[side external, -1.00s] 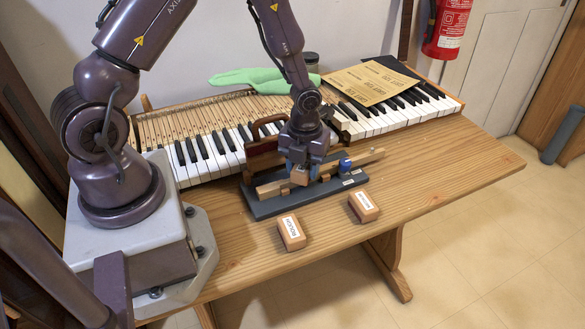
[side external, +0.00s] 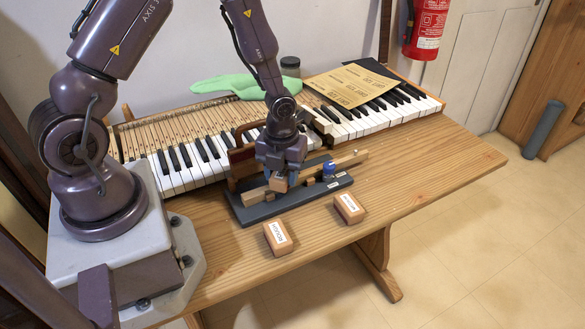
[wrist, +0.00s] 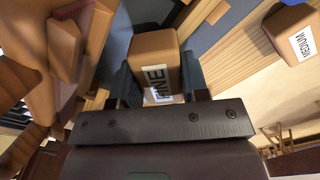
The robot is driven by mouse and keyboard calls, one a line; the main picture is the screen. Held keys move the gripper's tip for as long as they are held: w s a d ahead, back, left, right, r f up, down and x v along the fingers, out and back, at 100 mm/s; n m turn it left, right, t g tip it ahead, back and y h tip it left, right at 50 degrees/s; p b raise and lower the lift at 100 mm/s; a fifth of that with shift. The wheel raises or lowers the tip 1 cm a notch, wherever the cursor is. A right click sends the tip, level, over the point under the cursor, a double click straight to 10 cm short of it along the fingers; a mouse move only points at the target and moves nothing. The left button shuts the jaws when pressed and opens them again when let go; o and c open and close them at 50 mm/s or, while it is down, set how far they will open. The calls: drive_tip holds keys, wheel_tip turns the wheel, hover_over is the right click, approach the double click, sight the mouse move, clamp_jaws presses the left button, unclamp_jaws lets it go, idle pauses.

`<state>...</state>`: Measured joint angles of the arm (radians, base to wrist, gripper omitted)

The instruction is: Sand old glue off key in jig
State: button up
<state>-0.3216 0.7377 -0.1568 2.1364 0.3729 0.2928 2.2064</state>
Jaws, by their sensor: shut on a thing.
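My gripper (side external: 277,176) is shut on a tan block marked FINE, which shows between the fingers in the wrist view (wrist: 153,52). In the side view the block (side external: 278,184) is low over the left part of the jig. The jig is a dark grey board (side external: 290,205) with a blue knob (side external: 328,169) toward its right. A pale wooden key (side external: 348,160) lies lengthwise in it, partly hidden by my gripper. I cannot tell whether the block touches the key. The glue and the block's underside are hidden.
A block with a label that looks like ROUGH (side external: 278,237) and a MEDIUM block (side external: 349,208) lie in front of the jig. The keyboard (side external: 190,165) runs behind, with sandpaper sheets (side external: 350,85) and a green cloth (side external: 225,85). The table's right side is clear.

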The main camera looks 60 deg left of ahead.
sight(256, 192)
drive_tip(key=shift+s+d, duration=0.1)
drive_tip(key=shift+s, duration=3.05)
drive_tip(key=shift+s+r, duration=0.15)
drive_tip(key=shift+s, duration=0.05)
wheel_tip(256, 192, up, 8)
drive_tip(key=shift+f, duration=0.35)
